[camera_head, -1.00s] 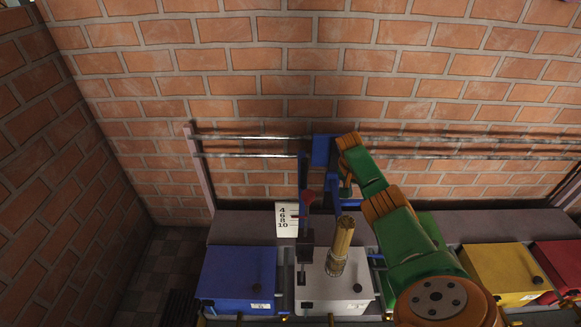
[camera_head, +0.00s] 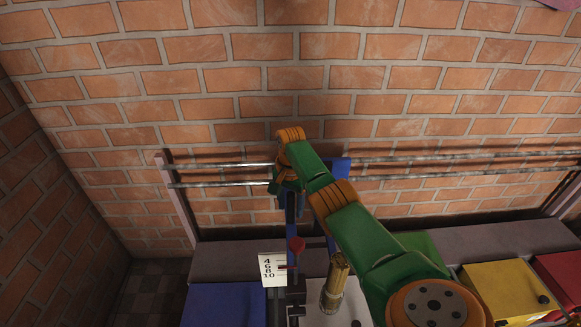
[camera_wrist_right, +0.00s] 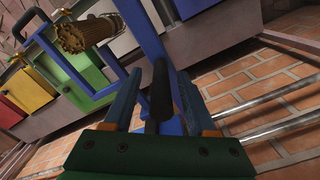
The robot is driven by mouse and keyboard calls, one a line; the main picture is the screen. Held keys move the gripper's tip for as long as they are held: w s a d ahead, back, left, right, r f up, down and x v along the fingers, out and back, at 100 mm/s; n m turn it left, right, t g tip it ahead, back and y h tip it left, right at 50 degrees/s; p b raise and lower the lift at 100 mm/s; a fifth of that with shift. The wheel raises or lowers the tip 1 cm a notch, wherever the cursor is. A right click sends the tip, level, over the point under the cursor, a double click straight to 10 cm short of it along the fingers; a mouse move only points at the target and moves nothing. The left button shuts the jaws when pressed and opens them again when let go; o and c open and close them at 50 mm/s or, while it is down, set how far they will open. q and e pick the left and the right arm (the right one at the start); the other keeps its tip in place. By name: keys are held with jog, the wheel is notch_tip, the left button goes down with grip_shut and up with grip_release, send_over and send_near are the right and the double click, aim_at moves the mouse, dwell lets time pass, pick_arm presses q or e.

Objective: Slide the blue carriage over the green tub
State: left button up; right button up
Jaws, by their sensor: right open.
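The blue carriage (camera_head: 341,172) hangs on two metal rails, with its blue uprights above the white tub area. It shows in the right wrist view as a blue frame (camera_wrist_right: 149,32). My right gripper (camera_head: 285,183) is at the carriage's left side at rail height. In the right wrist view its open fingers (camera_wrist_right: 157,95) stand either side of a black handle (camera_wrist_right: 160,88), with gaps visible; contact is unclear. The green tub (camera_head: 420,242) is right of the carriage, partly hidden behind my right arm, and also shows in the wrist view (camera_wrist_right: 84,62). My left gripper is not in view.
A blue tub (camera_head: 225,303) is left; yellow (camera_head: 502,290) and red (camera_head: 562,272) tubs are right. The rails (camera_head: 450,172) run clear rightward before a brick wall.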

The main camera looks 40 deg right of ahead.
jog(key=shift+w+d+f, duration=0.1)
jog(key=shift+f, duration=0.4)
jog(key=shift+w+d+f, duration=0.1)
jog(key=shift+f, duration=0.4)
jog(key=shift+s+r, duration=0.1)
jog(key=shift+c, duration=1.3)
jog(key=shift+a, duration=0.1)
grip_shut()
